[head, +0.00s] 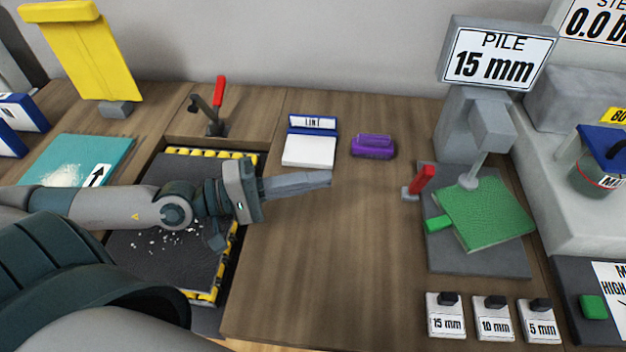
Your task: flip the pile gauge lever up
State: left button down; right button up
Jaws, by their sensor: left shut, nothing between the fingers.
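The pile gauge (463,128) stands at the right, with a sign reading "PILE 15 mm" (500,58). Its round foot (469,182) is on a green rug sample (492,214) that lies on a grey plate (470,262). A short red lever (421,183) on a small grey mount sits at the gauge's left side and slants a little to the right. My left gripper (328,178) is shut and empty above the wooden table, left of the red lever and clear of it. My right gripper is not in view.
A purple brush-like block (373,147) and a "LINT" card (309,150) lie behind my left gripper. A red-handled clamp (217,95) stands by the dark mat (175,262). Several labelled blocks (492,318) line the front right. The table's middle (325,255) is clear.

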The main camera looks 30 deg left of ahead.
aim_at(428, 172)
jog(key=k, duration=1.5)
